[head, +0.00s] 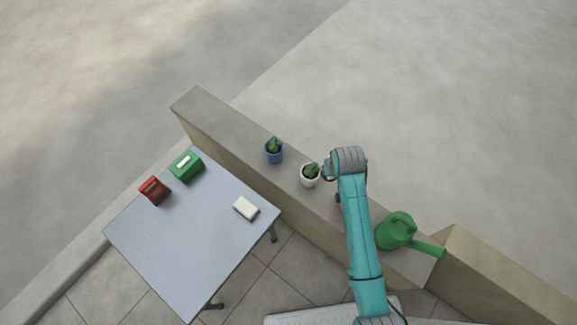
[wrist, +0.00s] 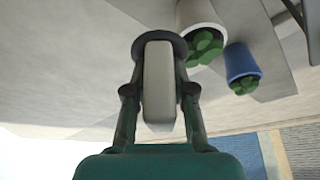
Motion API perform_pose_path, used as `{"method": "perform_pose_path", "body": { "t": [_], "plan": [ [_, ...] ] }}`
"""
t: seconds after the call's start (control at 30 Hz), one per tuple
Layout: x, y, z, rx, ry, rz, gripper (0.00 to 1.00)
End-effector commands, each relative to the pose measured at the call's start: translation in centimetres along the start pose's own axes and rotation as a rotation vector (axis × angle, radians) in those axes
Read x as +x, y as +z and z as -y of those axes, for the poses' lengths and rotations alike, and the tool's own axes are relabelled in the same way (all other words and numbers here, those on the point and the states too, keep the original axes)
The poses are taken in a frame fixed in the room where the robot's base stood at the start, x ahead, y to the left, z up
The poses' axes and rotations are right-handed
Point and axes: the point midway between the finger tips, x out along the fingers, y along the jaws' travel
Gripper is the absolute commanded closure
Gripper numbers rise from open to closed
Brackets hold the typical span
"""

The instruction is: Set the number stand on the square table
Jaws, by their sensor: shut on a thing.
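My gripper (wrist: 158,100) is shut on a pale, narrow slab with rounded ends, the number stand (wrist: 158,80), in the wrist view. A dark round piece shows at the slab's far end. The slab is seen edge-on, so no number can be read. In the head view my arm covers the gripper and the stand, over the low wall at centre right. The square table (head: 180,245) is grey-blue and stands at the lower left, apart from the gripper, across the white pot.
The table bears a red holder (head: 154,190), a green box (head: 186,166) and a white block (head: 245,208); its middle and front are bare. On the wall (head: 215,118) stand a blue pot (head: 274,153), a white pot (head: 310,178) near my arm, and a green watering can (head: 396,231).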

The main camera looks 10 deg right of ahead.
Motion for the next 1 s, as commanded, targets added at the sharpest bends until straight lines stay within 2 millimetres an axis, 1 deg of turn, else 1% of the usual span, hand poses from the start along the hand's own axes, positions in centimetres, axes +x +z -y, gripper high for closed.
{"method": "perform_pose_path", "body": {
  "t": [0.03,0.1,0.27,0.37,0.5,0.6,0.77,1.0],
  "plan": [
    [0.8,1.2,-0.1,-0.014,-0.007,0.002,1.0],
    [1.6,2.1,-0.2,-0.03,-0.014,-0.001,1.0],
    [2.3,2.7,-0.2,-0.041,-0.02,-0.005,1.0],
    [3.4,3.2,-0.2,-0.041,-0.02,-0.002,1.0],
    [5.7,4.1,-0.2,-0.041,-0.02,-0.002,1.0],
    [6.8,4.6,-0.2,-0.041,-0.02,-0.003,1.0],
    [7.9,5.0,-0.2,-0.04,-0.02,-0.004,1.0],
    [10.8,6.2,-0.2,-0.04,-0.02,-0.004,1.0]
  ]
}}
